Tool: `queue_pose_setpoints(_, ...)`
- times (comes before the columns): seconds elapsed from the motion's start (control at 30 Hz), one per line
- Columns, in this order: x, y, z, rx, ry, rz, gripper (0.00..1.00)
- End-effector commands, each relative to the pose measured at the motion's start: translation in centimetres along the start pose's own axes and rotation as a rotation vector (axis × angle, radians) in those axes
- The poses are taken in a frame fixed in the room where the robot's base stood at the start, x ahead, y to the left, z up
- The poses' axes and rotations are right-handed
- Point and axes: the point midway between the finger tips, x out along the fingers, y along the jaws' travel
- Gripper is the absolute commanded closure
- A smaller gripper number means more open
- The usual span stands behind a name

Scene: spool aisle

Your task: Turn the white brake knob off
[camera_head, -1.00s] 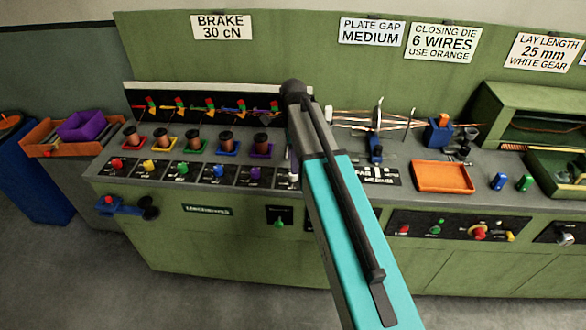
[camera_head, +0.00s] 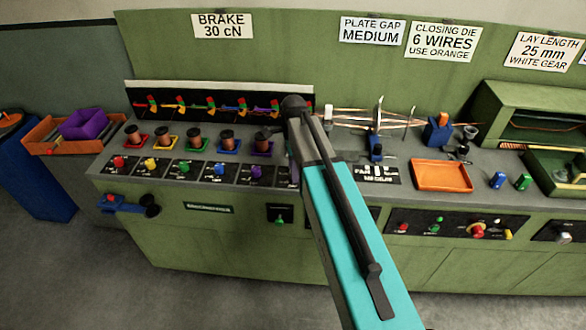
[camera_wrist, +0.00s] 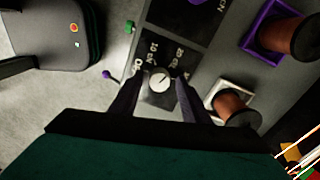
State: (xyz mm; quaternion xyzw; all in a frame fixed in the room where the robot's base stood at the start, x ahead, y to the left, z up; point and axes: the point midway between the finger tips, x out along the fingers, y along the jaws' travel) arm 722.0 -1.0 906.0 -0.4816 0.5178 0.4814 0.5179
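The white brake knob (camera_wrist: 159,80) shows in the wrist view on a dark panel with white markings, some reading like cN values. A dark line on its face seems to slant toward the upper right, but it is small. My gripper (camera_wrist: 160,76) has its two fingers apart, one on each side of the knob, with a narrow gap seemingly visible on both sides. In the head view my arm reaches over the bench and hides the white knob and the fingertips.
Red (camera_head: 118,162), yellow (camera_head: 151,163), green (camera_head: 184,167), blue (camera_head: 219,170) and purple (camera_head: 256,172) knobs line the bench left of my arm. A copper spool on a white base (camera_wrist: 235,107) stands close to my right finger. An orange tray (camera_head: 441,175) lies further right.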

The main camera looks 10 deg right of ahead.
Motion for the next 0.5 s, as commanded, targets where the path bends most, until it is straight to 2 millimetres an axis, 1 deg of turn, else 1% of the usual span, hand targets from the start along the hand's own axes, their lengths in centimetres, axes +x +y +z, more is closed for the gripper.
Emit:
queue_pose_setpoints(0.03, -0.01, 0.0, -0.02, 0.0, 0.0, 0.0, 0.67)
queue_pose_setpoints(0.2, -0.02, -0.01, -0.04, 0.001, 0.0, 0.0, 0.95)
queue_pose_setpoints(0.23, -0.02, 0.01, 0.33, 0.001, 0.0, 0.0, 0.95)
queue_pose_setpoints(0.5, -0.03, -0.06, 0.0, -0.02, -0.001, -0.001, 0.95)
